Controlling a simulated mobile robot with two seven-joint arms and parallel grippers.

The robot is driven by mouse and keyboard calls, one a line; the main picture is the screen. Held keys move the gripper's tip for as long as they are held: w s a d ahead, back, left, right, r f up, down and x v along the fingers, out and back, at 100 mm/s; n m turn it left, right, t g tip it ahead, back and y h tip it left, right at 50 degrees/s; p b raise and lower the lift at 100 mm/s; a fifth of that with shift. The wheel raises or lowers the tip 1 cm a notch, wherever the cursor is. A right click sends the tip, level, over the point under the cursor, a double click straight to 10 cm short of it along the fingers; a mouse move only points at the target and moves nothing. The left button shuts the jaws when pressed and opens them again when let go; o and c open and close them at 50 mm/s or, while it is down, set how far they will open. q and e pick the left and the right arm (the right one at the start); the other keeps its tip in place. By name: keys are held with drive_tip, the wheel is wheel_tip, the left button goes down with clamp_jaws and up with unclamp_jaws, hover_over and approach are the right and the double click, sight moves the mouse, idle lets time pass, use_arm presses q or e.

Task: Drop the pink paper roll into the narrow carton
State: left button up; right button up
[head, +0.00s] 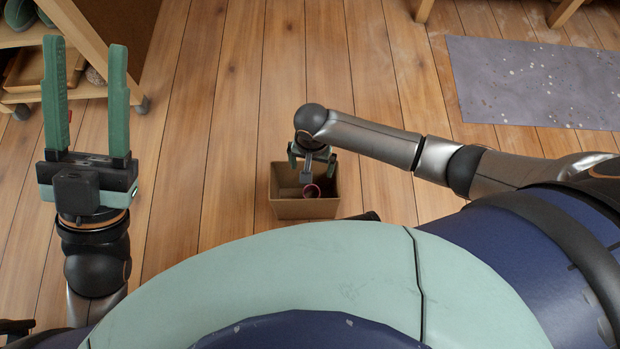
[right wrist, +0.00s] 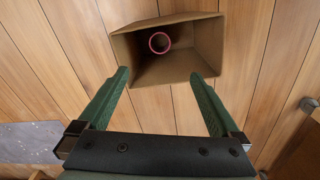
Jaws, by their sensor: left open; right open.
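The narrow carton (head: 306,208) is an open brown box standing on the wooden floor in front of me. The pink paper roll (head: 311,191) is inside the carton; the right wrist view shows its round pink end (right wrist: 160,42) near one inner wall, and most of its length is hidden. My right gripper (right wrist: 160,78) is open and empty above the carton, its green fingers spread at the near side of the carton's mouth (right wrist: 180,20). My left gripper (head: 87,65) is open and empty, raised at the left with its fingers pointing away from me.
A wooden shelf cart (head: 70,40) on casters stands at the top left. A grey speckled mat (head: 535,82) lies on the floor at the right. Wooden legs show at the top right edge. The floor (head: 215,130) between the cart and the carton is clear.

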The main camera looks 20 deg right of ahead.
use_arm(q)
wheel_tip(320, 180, up, 7)
drive_tip(key=p, duration=0.5)
drive_tip(key=shift+s+a+m+t+p, duration=0.15)
drive_tip(key=shift+a+m+t+p, duration=0.2)
drive_tip(key=shift+a, duration=0.1)
use_arm(e)
wheel_tip(320, 180, up, 11)
drive_tip(key=shift+r, duration=0.1)
